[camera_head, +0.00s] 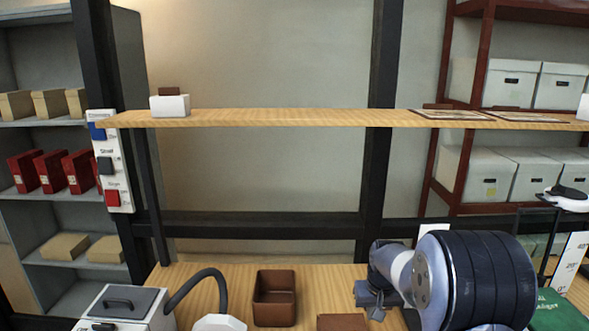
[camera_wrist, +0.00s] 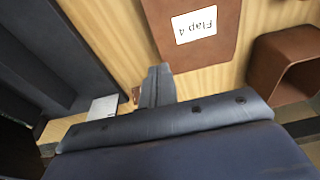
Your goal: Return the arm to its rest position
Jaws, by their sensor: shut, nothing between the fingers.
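My gripper (camera_wrist: 157,86) shows in the wrist view with its fingers together and nothing between them. In the head view my arm (camera_head: 470,275) is folded at the lower right, with its wrist end over the wooden worktop (camera_head: 225,275). In the wrist view, a brown panel labelled "Flap 4" (camera_wrist: 197,45) lies beyond the fingertips, apart from them. An open brown box (camera_wrist: 262,72) is to the right of the fingers. In the head view the open brown box (camera_head: 275,318) stands on the worktop, left of my arm.
A wooden shelf (camera_head: 300,118) crosses above the worktop between dark posts (camera_head: 383,90). A grey-lidded box (camera_head: 125,303) and a dark curved hose (camera_head: 195,283) stand at the lower left. A green item (camera_head: 560,315) is close on my arm's right.

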